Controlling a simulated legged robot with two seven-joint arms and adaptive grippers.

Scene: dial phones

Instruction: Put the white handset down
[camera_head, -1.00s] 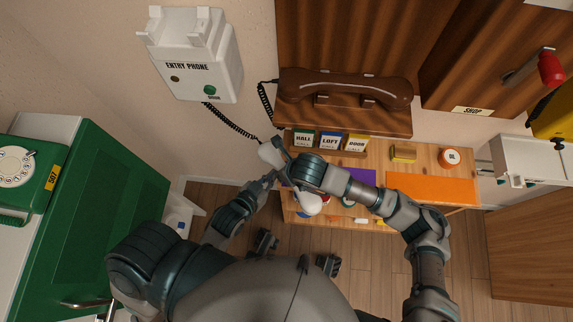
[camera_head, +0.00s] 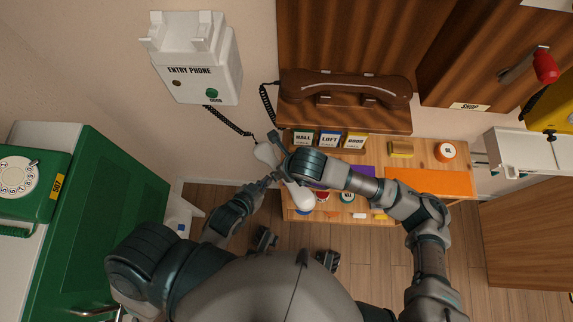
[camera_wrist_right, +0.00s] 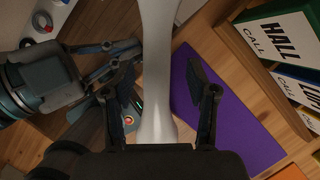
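The white handset (camera_head: 299,196) is off its hook, tilted in the air in front of the wooden bench. Its upper end (camera_head: 264,153) is by the dark cord. My left gripper (camera_head: 275,177) reaches its middle from the left and appears shut on it; the fingertips are partly hidden. My right gripper (camera_wrist_right: 160,85) is open around the handset (camera_wrist_right: 156,60), with gaps on both sides in the right wrist view. The left gripper's fingers also show there at the handset's left edge. The white entry phone (camera_head: 195,62) hangs on the wall with its cradle empty.
A brown handset (camera_head: 345,86) rests on the wooden wall phone. Labelled cards (camera_head: 330,139) stand on the bench with a purple mat (camera_wrist_right: 225,115) and an orange mat (camera_head: 432,183). A green dial phone (camera_head: 25,190) is at the left. Wall space below the entry phone is clear.

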